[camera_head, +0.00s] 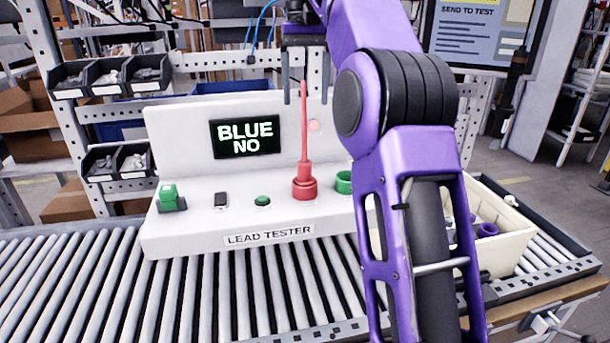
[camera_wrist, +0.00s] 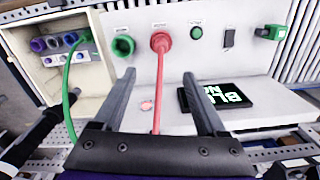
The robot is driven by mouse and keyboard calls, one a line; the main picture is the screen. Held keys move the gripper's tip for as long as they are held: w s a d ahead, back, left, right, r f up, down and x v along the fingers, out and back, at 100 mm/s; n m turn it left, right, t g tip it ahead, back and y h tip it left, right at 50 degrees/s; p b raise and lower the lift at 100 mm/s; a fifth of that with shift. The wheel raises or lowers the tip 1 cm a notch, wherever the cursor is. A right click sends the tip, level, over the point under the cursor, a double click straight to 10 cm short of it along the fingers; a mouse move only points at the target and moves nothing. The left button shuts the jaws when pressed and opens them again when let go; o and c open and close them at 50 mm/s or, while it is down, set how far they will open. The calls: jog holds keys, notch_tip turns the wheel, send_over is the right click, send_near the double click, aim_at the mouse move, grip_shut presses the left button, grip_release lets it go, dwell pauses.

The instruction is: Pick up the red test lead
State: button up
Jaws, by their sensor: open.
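The red test lead (camera_head: 304,152) stands upright on the lead tester, its wide base seated in a red socket and its thin red cable rising from it. In the wrist view the red lead (camera_wrist: 160,42) runs from its socket down between my fingers. My gripper (camera_head: 305,92) is above the lead, open, with a finger on each side of the red cable. In the wrist view my gripper (camera_wrist: 160,85) also shows open and apart from the lead's base. The lead tester (camera_head: 265,234) has a screen (camera_head: 246,137) reading "BLUE NO".
A green socket (camera_head: 343,182) is right of the red one, partly behind my arm. A green button (camera_head: 262,201), a black switch (camera_head: 221,200) and a green connector (camera_head: 171,197) lie left. A cream bin (camera_head: 510,240) with coloured leads stands right. Rollers (camera_head: 110,290) run in front.

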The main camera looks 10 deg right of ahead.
aim_at(305, 162)
notch_tip(305, 162, down, 16)
jog(key=shift+s+a+f, duration=0.1)
jog(key=shift+a+f, duration=0.05)
grip_shut()
dwell(0.9)
